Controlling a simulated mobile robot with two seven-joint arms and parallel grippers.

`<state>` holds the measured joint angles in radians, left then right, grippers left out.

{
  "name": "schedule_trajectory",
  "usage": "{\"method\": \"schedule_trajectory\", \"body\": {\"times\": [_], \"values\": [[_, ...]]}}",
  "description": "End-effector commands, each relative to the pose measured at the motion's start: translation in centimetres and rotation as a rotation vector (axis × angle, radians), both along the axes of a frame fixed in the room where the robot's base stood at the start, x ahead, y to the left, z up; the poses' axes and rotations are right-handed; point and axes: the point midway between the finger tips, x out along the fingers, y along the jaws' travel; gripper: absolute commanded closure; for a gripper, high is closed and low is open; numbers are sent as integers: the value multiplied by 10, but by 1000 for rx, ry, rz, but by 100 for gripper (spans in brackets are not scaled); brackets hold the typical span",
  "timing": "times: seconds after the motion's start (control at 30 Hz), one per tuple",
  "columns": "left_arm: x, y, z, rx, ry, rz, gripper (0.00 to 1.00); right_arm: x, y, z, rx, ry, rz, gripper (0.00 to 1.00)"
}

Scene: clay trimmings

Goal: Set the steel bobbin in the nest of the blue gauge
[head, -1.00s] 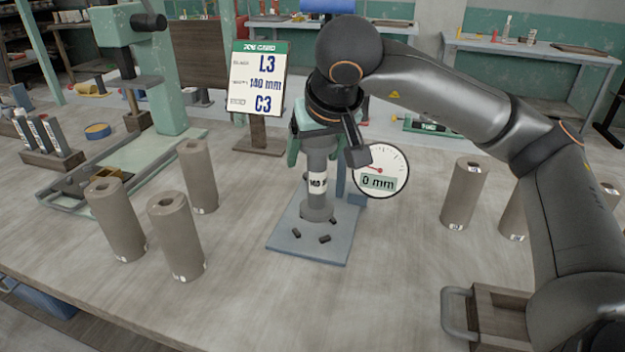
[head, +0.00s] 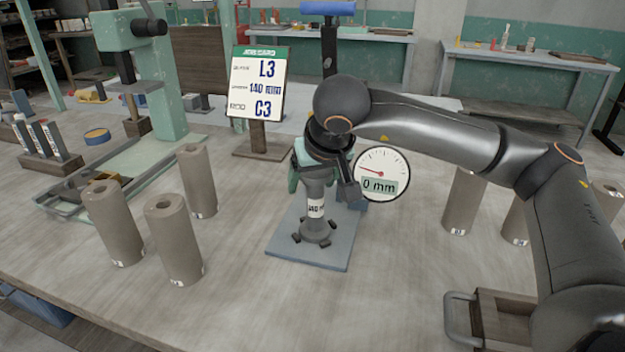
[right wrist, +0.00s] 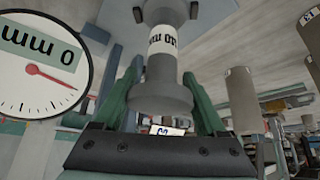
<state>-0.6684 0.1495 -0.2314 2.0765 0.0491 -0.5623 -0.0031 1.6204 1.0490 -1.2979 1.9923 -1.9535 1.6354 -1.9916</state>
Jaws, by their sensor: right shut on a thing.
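The grey steel bobbin (head: 316,187) has a white label reading 140 mm and a wide lower flange; it also shows in the right wrist view (right wrist: 161,70). My right gripper (head: 313,170) is shut on its upper part from above, and the green fingers (right wrist: 160,85) flank it in the right wrist view. The bobbin is upright over the blue gauge (head: 330,256), its lower flange down among the short dark pegs of the nest (head: 297,238). I cannot tell whether it rests fully on the plate. The dial (head: 381,174) reads 0 mm. My left gripper is out of view.
Several clay-coloured cylinders stand left (head: 172,240) and right (head: 461,205) of the gauge. A job card (head: 258,82) reading L3, 140 mm, C3 stands behind. A green press (head: 160,85) is at back left. A wooden box (head: 500,315) sits front right.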

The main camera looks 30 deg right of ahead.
Motion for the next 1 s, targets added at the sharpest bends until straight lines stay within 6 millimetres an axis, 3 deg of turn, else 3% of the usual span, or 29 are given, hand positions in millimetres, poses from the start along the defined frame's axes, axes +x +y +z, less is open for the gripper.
{"method": "schedule_trajectory", "body": {"times": [0.03,0.23,0.57,1.0], "values": [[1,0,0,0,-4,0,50,0,0,-1,-1,0,1,23],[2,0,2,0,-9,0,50,0,0,0,-1,0,1,0],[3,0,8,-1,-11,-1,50,0,0,5,-1,-1,1,0],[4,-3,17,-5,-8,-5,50,-43,13,77,0,-4,2,0]]}}
